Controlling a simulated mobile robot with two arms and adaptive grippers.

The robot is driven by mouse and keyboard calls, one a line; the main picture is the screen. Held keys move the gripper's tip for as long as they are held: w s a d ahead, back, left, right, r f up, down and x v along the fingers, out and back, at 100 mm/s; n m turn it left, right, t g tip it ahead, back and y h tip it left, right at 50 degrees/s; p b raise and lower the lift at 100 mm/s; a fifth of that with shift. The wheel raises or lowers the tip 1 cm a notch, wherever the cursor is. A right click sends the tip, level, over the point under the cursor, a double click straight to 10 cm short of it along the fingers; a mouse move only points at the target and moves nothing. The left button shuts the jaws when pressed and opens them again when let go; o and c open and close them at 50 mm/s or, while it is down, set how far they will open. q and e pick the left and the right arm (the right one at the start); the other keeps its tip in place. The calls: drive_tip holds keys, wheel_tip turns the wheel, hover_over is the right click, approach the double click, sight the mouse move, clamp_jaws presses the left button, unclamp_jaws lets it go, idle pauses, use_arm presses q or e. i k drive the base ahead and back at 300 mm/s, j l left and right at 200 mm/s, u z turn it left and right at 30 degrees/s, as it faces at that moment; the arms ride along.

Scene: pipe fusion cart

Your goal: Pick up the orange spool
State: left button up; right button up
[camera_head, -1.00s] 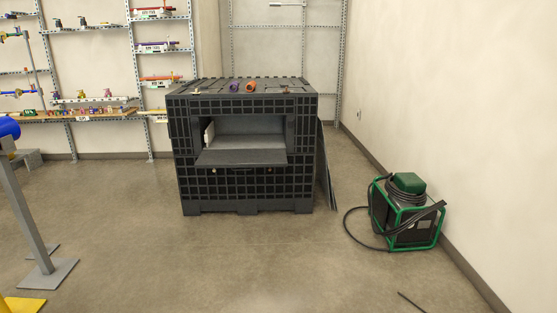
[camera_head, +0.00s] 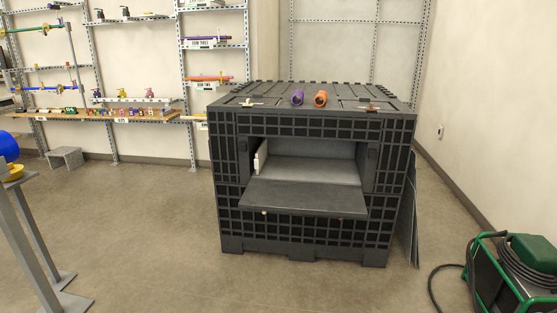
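The orange spool (camera_head: 321,98) lies on top of the black crate (camera_head: 312,231), near the middle of its front edge. A purple spool (camera_head: 297,97) lies just left of it, with a small gap between them. Both are short and tube-like. The crate stands ahead of me with its front flap folded down over an opening. Neither of my grippers shows in the head view.
A green-framed machine (camera_head: 513,272) with black cable stands on the floor at the right. A dark flat panel (camera_head: 408,215) leans on the crate's right side. A grey metal stand (camera_head: 35,245) is at the left. Floor before the crate looks clear.

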sight(319, 102)
drive_tip(key=i+z, duration=0.1)
drive_tip(key=i, duration=0.45)
drive_tip(key=i+j+z, duration=0.1)
drive_tip(key=i, duration=0.45)
drive_tip(key=i+j+z, duration=0.15)
drive_tip(key=i, duration=0.45)
